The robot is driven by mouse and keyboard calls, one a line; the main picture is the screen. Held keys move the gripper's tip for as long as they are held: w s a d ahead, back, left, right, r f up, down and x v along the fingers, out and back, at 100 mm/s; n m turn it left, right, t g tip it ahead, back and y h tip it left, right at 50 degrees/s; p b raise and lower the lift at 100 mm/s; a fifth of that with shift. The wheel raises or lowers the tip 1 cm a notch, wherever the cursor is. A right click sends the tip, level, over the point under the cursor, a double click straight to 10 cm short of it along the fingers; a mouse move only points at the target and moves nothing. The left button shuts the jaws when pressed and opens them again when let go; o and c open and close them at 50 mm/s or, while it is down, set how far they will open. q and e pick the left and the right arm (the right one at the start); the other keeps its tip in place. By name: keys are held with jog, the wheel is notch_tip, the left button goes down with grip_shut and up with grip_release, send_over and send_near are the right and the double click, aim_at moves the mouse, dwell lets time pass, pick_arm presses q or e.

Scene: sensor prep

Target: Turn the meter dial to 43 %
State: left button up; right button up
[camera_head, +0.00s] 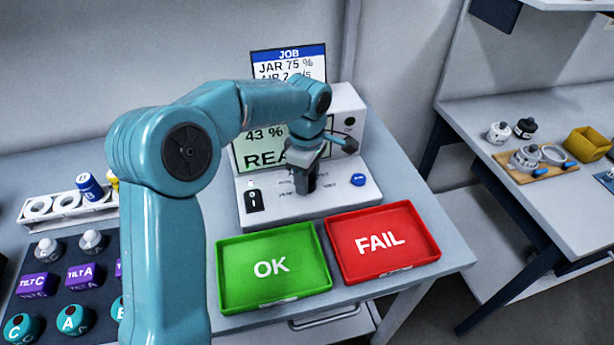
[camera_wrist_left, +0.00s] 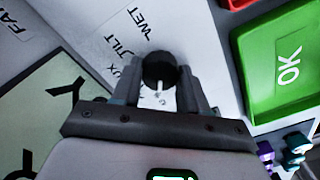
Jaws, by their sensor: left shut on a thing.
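The meter (camera_head: 357,112) stands at the back of the table. Its pale green screen (camera_head: 243,153) shows "43 %" and below it "REA", with the rest hidden by my arm. The black round dial (camera_wrist_left: 158,68) sits on the meter's white front panel, with a white mark on it; labels reading WET and TILT are beside it. My left gripper (camera_head: 304,184) comes down onto the panel from above. In the left wrist view its fingers (camera_wrist_left: 160,92) are on either side of the dial and shut on it. My right gripper is in neither view.
A green OK tray (camera_head: 223,292) and a red FAIL tray (camera_head: 432,252) lie before the meter. A JOB card (camera_head: 289,52) stands behind it. Sensors lie on a dark mat (camera_head: 60,295) at left. A second table (camera_head: 490,100) is at right.

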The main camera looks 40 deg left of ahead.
pick_arm(q)
jog(key=shift+r, duration=0.1)
dwell(0.4)
jog(key=o, duration=1.1)
jog(key=shift+c, duration=0.2)
notch_tip(320, 180, up, 16)
jog(key=p, duration=0.2)
jog(key=shift+r+p, duration=0.15)
jog(key=shift+p, duration=0.15)
jog(key=shift+s, duration=0.15)
